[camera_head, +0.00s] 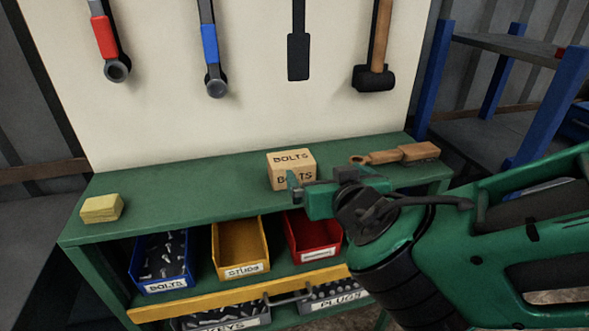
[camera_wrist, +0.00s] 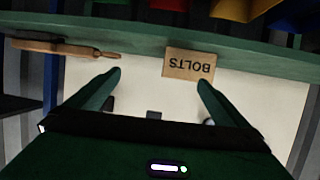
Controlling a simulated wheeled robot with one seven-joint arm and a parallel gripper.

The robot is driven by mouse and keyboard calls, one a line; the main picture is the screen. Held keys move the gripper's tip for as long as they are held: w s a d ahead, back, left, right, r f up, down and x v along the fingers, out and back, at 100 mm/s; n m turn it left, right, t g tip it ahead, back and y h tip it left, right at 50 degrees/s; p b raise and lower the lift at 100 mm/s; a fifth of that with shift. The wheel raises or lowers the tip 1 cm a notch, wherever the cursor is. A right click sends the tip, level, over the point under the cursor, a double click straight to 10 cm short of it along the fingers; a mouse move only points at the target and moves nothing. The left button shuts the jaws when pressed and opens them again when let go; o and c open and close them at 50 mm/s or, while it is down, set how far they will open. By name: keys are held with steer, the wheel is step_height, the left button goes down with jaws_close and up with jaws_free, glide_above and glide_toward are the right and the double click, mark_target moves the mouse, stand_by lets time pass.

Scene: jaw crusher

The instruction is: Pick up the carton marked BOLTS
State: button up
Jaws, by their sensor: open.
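The tan carton marked BOLTS (camera_head: 290,162) stands on the green bench top, with the word on its top and front faces. In the wrist view the carton (camera_wrist: 189,64) appears upside down, nearer the right finger and partly hidden by it at its lower right corner. My gripper (camera_head: 301,193) is open and in front of the carton in the head view, covering a little of its lower front. In the wrist view the two green fingers (camera_wrist: 160,78) are spread with nothing held between them; whether either touches the carton cannot be told.
A yellow block (camera_head: 101,208) lies at the bench's left end. A wooden-handled brush or tool (camera_head: 400,154) lies right of the carton. Blue (camera_head: 161,265), yellow (camera_head: 240,250) and red (camera_head: 313,238) bins sit on the shelf below. Tools hang on the back board.

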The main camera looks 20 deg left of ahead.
mark_target(291, 163)
steer(key=shift+n+y, duration=0.4)
steer(key=shift+y, duration=0.4)
steer(key=a, duration=0.4)
steer(key=w+a, duration=0.1)
steer(key=a, duration=0.1)
steer(key=shift+f, duration=0.35)
steer(key=shift+f+x, duration=0.2)
steer(key=shift+x, duration=3)
steer(key=shift+c, duration=0.3)
steer(key=c, duration=1.5)
